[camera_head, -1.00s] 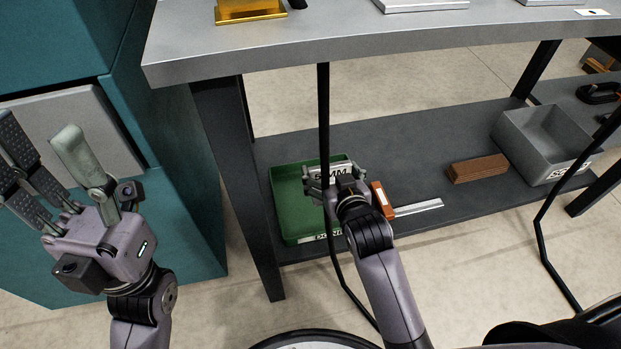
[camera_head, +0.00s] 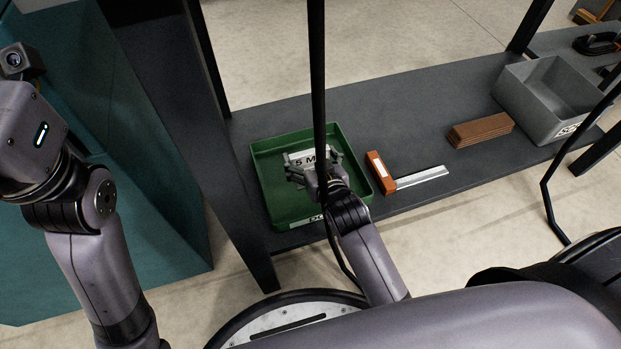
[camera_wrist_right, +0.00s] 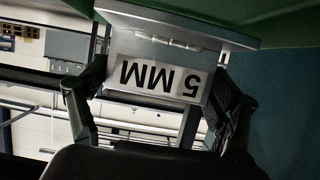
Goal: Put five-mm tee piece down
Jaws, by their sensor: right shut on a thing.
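The five-mm tee piece (camera_head: 306,157) is a light metal piece with a "5 MM" label. My right gripper (camera_head: 312,170) is shut on it, over the green tray (camera_head: 262,156) on the lower shelf. In the right wrist view the tee piece (camera_wrist_right: 162,75) fills the space between the fingers (camera_wrist_right: 155,105), its label upside down and a green surface close by. I cannot tell whether it touches the tray floor. Of my left arm only the wrist part shows, at the left edge of the head view; its fingers are out of the picture.
A try square (camera_head: 376,172) with a reddish-brown stock lies right of the tray. Brown wooden blocks (camera_head: 481,131) and a grey bin (camera_head: 543,126) stand farther right on the dark shelf (camera_head: 420,115). A dark table leg (camera_head: 225,160) stands left of the tray.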

